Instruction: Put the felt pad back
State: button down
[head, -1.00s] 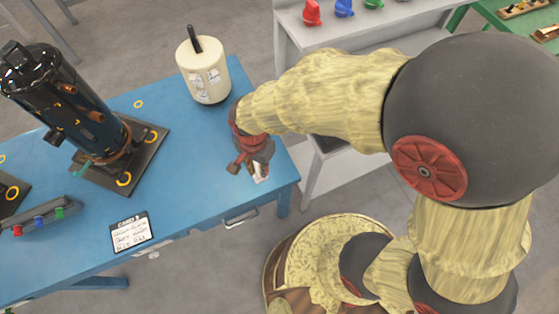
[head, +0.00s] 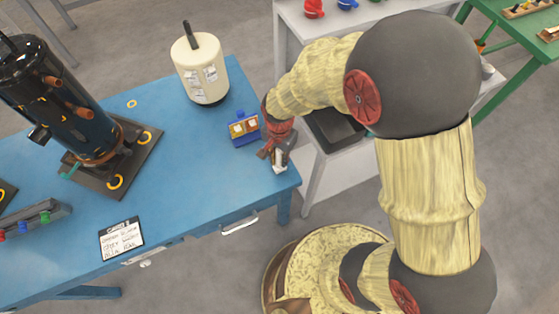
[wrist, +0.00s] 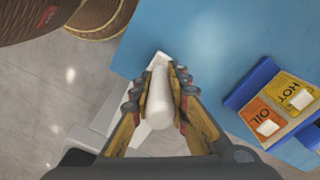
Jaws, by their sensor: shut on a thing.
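My gripper (wrist: 159,95) is shut on a white, rounded, elongated piece (wrist: 159,98), which I cannot surely tell is the felt pad. In the wrist view the piece sits upright in the picture between the two fingers, and a flatter white part shows beyond its far end. In the head view my gripper (head: 277,148) is at the right end of the blue table (head: 190,150), near its corner, and the white piece (head: 279,160) shows just below it. I cannot tell whether it touches the table. No other felt pad is clearly visible.
A blue holder (head: 243,129) with HOT and OIL tags stands just left of my gripper. A cream canister (head: 201,72) is behind it. A black cylinder (head: 45,85) on a dark plate, a written card (head: 121,239) and a button box (head: 35,220) are further left. A grey bench is at right.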

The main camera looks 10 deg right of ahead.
jog(key=shift+f, duration=0.4)
jog(key=shift+r, duration=0.15)
jog(key=c, duration=1.8)
grip_release()
jog(key=shift+o, duration=0.4)
